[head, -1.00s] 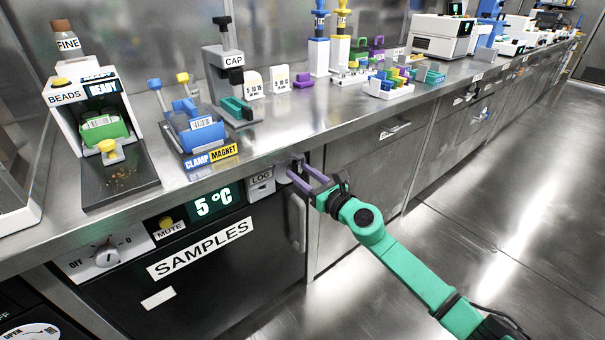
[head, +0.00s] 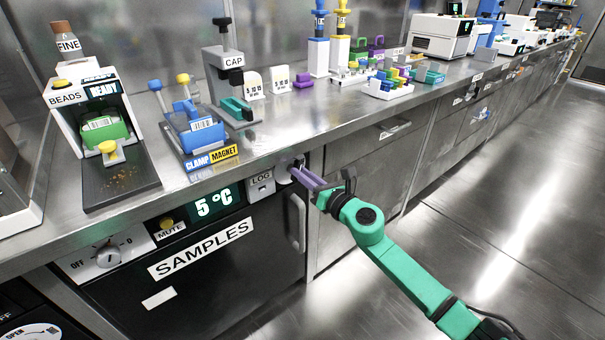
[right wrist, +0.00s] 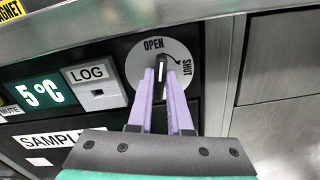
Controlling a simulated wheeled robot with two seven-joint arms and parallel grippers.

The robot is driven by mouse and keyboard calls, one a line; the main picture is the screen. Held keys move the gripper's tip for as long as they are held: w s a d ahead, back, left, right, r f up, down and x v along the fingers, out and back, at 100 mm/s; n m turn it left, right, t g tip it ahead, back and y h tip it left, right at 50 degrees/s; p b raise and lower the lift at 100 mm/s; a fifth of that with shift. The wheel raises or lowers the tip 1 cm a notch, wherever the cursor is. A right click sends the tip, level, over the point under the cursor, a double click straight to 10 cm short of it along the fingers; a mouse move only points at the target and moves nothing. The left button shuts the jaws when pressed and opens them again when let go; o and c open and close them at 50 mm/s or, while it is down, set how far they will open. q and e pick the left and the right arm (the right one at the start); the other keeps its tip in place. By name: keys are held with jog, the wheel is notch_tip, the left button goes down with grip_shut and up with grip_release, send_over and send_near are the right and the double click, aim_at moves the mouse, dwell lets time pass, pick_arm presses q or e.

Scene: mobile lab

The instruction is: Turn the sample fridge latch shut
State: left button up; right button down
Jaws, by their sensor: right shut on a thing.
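The sample fridge (head: 240,270) is a black-fronted unit under the bench, marked SAMPLES, with its door closed against the frame as far as I see. Its latch is a grey round dial (right wrist: 186,72) marked OPEN at the top and SHUT at the right. The dark latch knob (right wrist: 162,72) has a white line that points up towards OPEN. My right gripper (right wrist: 162,80) has purple fingers, one on each side of the knob, shut on it. In the head view my right gripper (head: 298,174) reaches the dial (head: 284,170), partly hiding the knob. My left gripper is out of view.
The LOG switch (right wrist: 96,85) and 5 °C display (right wrist: 40,93) sit left of the dial. The vertical door handle (head: 296,222) is just below my right gripper. The bench edge (head: 340,140) overhangs above. The floor at the right is clear.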

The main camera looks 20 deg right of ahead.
pick_arm(q)
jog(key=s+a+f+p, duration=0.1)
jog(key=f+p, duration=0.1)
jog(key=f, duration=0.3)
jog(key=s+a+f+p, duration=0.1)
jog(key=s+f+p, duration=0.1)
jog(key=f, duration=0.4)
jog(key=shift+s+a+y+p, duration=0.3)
jog(key=shift+p, duration=0.15)
pick_arm(e)
jog(key=shift+w+d+f+m, duration=0.1)
jog(key=shift+f+m, duration=0.05)
jog(key=shift+m, duration=2.35)
jog(key=shift+s+d+f+m, duration=0.1)
jog(key=shift+f+m, duration=0.05)
jog(key=shift+m, duration=2.35)
jog(key=shift+w+d+f+m, duration=0.1)
jog(key=shift+f+m, duration=0.05)
jog(key=shift+m, duration=2.35)
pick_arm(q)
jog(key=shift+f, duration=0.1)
pick_arm(e)
jog(key=c, duration=0.8)
grip_release()
jog(key=shift+c, duration=0.2)
